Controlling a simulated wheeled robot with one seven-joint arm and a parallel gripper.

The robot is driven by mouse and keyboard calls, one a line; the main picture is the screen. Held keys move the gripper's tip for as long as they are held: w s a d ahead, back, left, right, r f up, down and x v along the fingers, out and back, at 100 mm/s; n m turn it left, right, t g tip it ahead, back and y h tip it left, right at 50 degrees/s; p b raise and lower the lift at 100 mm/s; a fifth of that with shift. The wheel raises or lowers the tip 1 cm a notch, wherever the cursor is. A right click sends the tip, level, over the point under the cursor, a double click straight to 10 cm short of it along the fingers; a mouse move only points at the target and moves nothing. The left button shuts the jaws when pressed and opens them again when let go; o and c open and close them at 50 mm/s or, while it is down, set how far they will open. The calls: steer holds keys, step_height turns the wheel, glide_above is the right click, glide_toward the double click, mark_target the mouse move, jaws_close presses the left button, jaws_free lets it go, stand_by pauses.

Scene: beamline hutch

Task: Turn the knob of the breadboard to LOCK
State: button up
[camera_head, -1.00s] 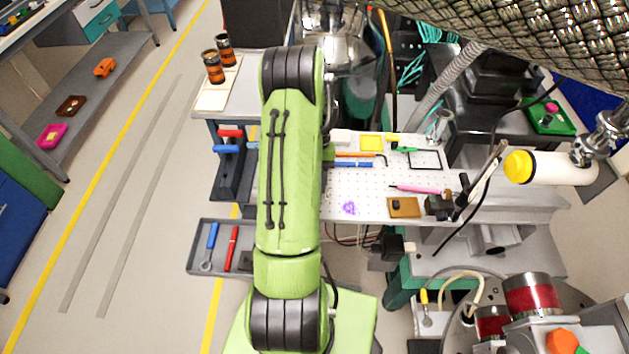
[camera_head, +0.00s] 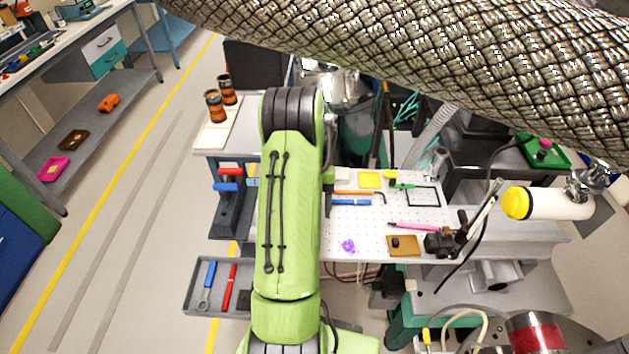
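The breadboard (camera_head: 379,219) is a pale perforated plate right of my green arm. On its near edge sits a brown plate (camera_head: 411,251) with a small black knob (camera_head: 396,241). The knob's markings are too small to read, so I cannot tell its setting. My arm runs up the middle of the picture and covers the breadboard's left end. I cannot make out my gripper; it is hidden behind the arm. Nothing of mine is seen touching the knob.
On the breadboard lie a blue bar (camera_head: 351,202), a yellow block (camera_head: 370,180), a pink pen (camera_head: 414,226) and a black mount (camera_head: 440,243). A braided hose (camera_head: 450,55) crosses the top. The left floor is clear.

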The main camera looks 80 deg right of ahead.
steer(key=s+p+v, duration=0.1)
steer(key=p+v, duration=0.1)
steer(key=v, duration=0.9)
steer(key=shift+w+r, duration=0.3)
steer(key=shift+w, duration=0.2)
steer(key=shift+d, duration=0.1)
steer(key=w+a+r+n+t+h, duration=0.15)
steer(key=w+a+r+n, duration=0.25)
steer(key=w+a+r, duration=0.5)
steer(key=w+a+r+n+h, duration=0.35)
steer(key=w+a, duration=0.45)
steer(key=a, duration=0.4)
steer(key=s+a+n+t, duration=0.2)
steer(key=s+a+n, duration=0.2)
steer(key=a, duration=0.6)
steer(key=s+a+n+t, duration=0.3)
steer(key=s+a+n, duration=0.1)
steer(key=a, duration=0.6)
steer(key=shift+r+y, duration=0.3)
steer(key=shift+r, duration=0.15)
